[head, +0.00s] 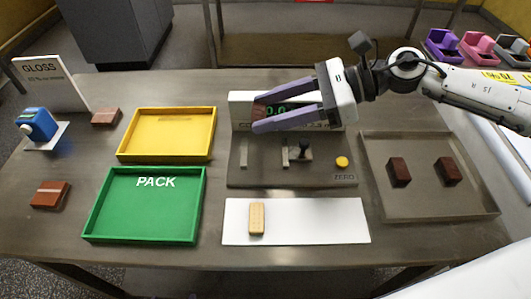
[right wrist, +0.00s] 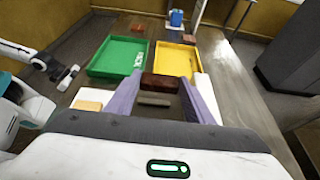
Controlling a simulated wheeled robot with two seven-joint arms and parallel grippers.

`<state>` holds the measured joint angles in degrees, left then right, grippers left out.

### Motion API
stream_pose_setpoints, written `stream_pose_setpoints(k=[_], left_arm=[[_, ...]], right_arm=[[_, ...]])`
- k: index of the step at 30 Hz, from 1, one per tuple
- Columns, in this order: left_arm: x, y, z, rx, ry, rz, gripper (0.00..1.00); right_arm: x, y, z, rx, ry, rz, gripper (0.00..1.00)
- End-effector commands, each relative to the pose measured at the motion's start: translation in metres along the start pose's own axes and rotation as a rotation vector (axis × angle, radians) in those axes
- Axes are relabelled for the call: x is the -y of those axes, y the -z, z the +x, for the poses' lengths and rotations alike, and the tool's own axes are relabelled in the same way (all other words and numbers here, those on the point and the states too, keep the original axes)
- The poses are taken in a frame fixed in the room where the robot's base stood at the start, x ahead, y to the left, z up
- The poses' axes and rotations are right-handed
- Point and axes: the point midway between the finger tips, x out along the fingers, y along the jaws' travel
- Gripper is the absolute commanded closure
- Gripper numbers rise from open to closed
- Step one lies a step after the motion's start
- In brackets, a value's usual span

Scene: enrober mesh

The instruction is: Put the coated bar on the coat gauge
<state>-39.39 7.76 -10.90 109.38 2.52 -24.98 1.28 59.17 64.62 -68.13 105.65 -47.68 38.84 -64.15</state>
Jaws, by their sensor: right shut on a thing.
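My right gripper (head: 258,116) is shut on a brown coated bar (right wrist: 160,82), held between its purple fingers. In the head view the bar (head: 260,110) is mostly hidden behind the near finger. The coat gauge (head: 237,178) is a grey base with a light display housing at its back, a small grey block at its left, a dark knob and a yellow ZERO button (head: 342,162). The gripper is over the gauge's back left, in front of the green digits. In the right wrist view, the bar appears above and beyond a grey block (right wrist: 155,100). My left gripper (right wrist: 67,77) shows small in that view, its jaws unclear.
A grey tray (head: 432,210) at right holds two dark bars. A tan bar (head: 256,219) lies on a white mat (head: 315,220). A yellow tray (head: 166,155) and green PACK tray (head: 143,237) are empty. Brown bars and a blue device (head: 38,124) stand left.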

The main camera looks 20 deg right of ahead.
Motion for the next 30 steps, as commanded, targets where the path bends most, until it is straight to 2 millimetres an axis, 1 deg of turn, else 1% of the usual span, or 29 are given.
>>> stream_pose_setpoints(k=[1,3,9,14,21,24,30], left_arm=[[0.000,0.000,0.000,0.000,0.000,0.000,0.34],[0.000,0.001,-0.001,0.000,0.000,0.000,0.34],[0.000,0.002,-0.002,0.000,0.000,0.000,0.34],[0.000,0.002,-0.002,0.000,0.000,0.000,0.34],[-0.001,0.003,-0.003,0.000,0.000,0.000,0.34],[-0.001,0.003,-0.003,0.000,0.000,0.000,0.34],[-0.001,0.003,-0.003,0.000,0.000,0.000,0.34]], right_arm=[[0.000,0.007,-0.004,-0.002,-0.005,0.002,0.65],[-0.001,0.016,-0.003,-0.001,-0.013,0.001,0.65],[-0.002,0.050,0.011,0.001,-0.014,-0.001,0.65],[-0.001,0.064,0.017,0.002,-0.012,-0.004,0.65],[-0.001,0.093,0.029,0.001,-0.012,-0.002,0.65],[-0.001,0.098,0.031,0.001,-0.012,-0.005,0.65],[-0.001,0.098,0.031,0.001,-0.011,-0.005,0.65]])
